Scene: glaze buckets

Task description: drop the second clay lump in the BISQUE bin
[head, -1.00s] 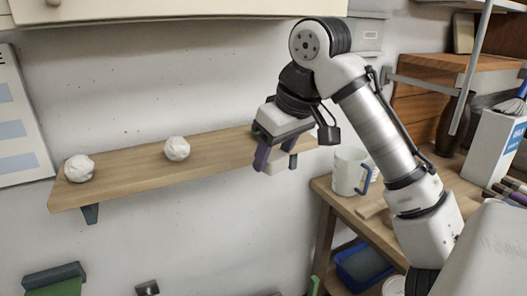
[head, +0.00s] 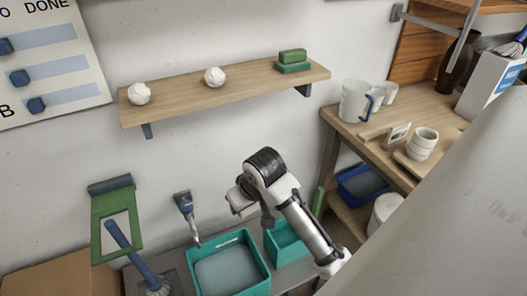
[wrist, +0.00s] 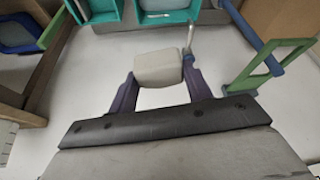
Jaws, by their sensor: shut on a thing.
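My gripper (wrist: 159,78) is shut on a pale, block-shaped lump (wrist: 158,68), held between its purple fingers in the wrist view. In the head view my wrist hides the fingers and the lump. Below stand a larger teal bin (head: 262,279) and a smaller teal bin (head: 290,259). Both teal bins are ahead of my gripper at the top of the wrist view. I can read no BISQUE label on any bin.
Two green blocks (head: 292,61) are stacked on the wooden shelf (head: 180,97). A green frame (head: 96,222), a blue-handled brush (head: 130,250) and a scraper (head: 187,211) are left of the bins. A side table (head: 345,126) with a white mug (head: 354,101) stands right.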

